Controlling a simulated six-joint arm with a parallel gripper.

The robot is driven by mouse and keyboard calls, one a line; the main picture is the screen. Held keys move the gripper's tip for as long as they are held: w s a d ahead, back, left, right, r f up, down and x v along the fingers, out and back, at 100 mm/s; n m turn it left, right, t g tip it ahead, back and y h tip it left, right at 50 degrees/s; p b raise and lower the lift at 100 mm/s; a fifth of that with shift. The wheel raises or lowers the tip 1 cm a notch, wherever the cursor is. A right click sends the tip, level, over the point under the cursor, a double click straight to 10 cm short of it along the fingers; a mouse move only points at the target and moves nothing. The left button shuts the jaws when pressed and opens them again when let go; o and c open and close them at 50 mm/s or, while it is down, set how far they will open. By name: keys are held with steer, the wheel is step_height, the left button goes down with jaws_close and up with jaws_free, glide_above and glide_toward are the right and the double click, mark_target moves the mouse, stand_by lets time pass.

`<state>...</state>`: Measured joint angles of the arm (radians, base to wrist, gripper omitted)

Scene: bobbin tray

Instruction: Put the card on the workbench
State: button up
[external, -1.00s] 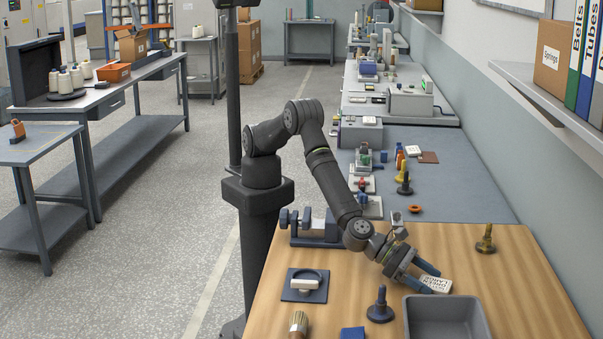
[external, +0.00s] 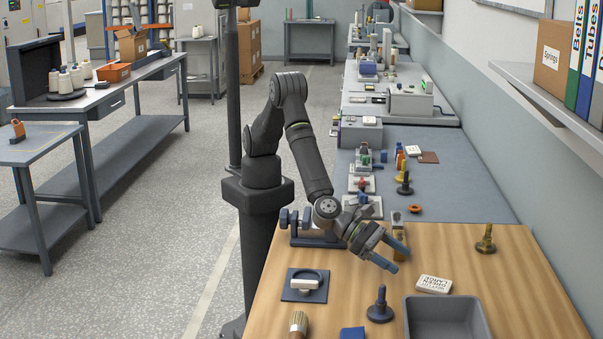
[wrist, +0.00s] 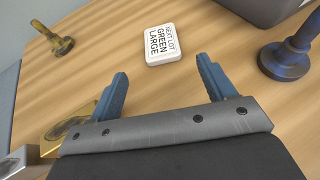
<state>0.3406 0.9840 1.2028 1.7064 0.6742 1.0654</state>
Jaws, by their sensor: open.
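My gripper (external: 402,259) is open and empty, above the bench to the left of the card. Its two blue fingers (wrist: 163,80) show spread apart in the wrist view with nothing between them.
A grey bin (external: 484,314) stands at the front right. A dark blue spindle (external: 380,306) is near the card, and a brass one (external: 486,240) stands at the back right. A blue vise (external: 316,230) and a square blue holder (external: 304,286) are on the left. Bare wood surrounds the card.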

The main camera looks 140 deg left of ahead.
mark_target(434, 283)
steer(key=shift+v, duration=1.1)
steer(key=x, duration=1.1)
steer(key=shift+w+a+f, duration=0.15)
steer(key=shift+w+f, duration=0.1)
steer(key=shift+w, duration=0.2)
steer(key=shift+r, duration=1.1)
steer(key=shift+f, duration=0.1)
